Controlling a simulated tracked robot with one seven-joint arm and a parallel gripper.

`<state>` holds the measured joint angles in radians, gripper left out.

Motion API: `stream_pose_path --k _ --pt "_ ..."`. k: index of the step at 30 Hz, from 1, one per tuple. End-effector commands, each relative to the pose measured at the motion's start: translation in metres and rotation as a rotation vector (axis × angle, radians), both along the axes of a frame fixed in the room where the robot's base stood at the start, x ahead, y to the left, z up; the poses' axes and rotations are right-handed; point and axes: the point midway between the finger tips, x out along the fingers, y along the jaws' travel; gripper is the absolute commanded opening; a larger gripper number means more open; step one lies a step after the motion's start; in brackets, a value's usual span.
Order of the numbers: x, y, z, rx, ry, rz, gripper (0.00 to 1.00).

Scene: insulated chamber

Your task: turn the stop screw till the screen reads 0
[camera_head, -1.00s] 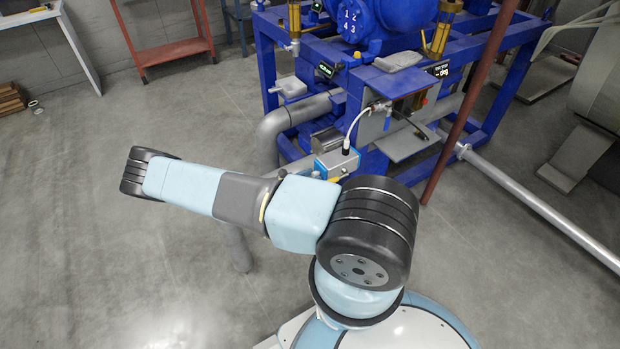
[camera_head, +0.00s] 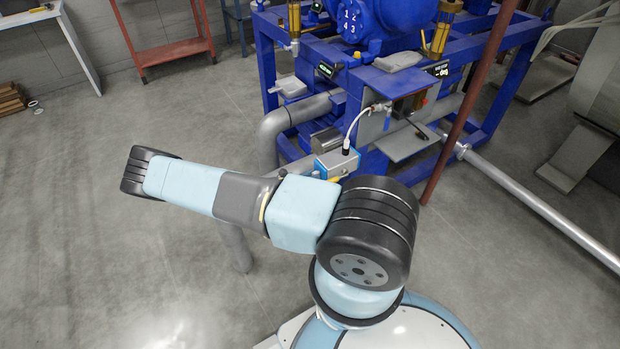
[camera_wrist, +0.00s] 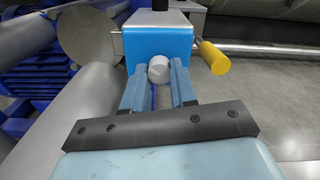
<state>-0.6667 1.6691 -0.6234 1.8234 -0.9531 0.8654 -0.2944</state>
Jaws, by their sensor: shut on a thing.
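The stop screw (camera_wrist: 159,68) shows in the wrist view as a short, round, pale grey head on the front of a small blue box (camera_wrist: 158,42). My gripper (camera_wrist: 160,75) has its two blue fingers shut on the screw head, one on each side. In the head view the blue box (camera_head: 337,164) stands beyond my arm, with a white cable rising from its top. The gripper and screw are hidden there behind my arm. The small dark end-stop screen (camera_head: 440,71) is on the blue frame. Its characters are too small to read surely.
A yellow handle (camera_wrist: 213,57) sticks out just right of the fingers. A thick grey pipe (camera_head: 272,135) runs left of the box. A dark red post (camera_head: 470,95) and a long silver pipe (camera_head: 540,208) stand to the right. Open floor (camera_head: 110,230) lies left.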

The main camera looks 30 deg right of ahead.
Motion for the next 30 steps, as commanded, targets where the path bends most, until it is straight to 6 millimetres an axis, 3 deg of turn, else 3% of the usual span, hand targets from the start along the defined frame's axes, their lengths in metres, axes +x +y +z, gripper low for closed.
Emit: stream_pose_path --k 12,13,18,21,30 --pt "0.0014 0.0006 0.0000 -0.001 0.083 0.003 0.00" --pt "0.0015 0.0007 0.0000 -0.001 0.083 0.003 0.29" --pt "0.0010 0.0005 0.0000 -0.002 0.083 0.002 0.45" --pt "0.0008 0.0005 0.0000 -0.002 0.083 0.002 0.52" --pt "0.0007 0.0043 -0.0001 -0.002 0.082 0.002 0.52"
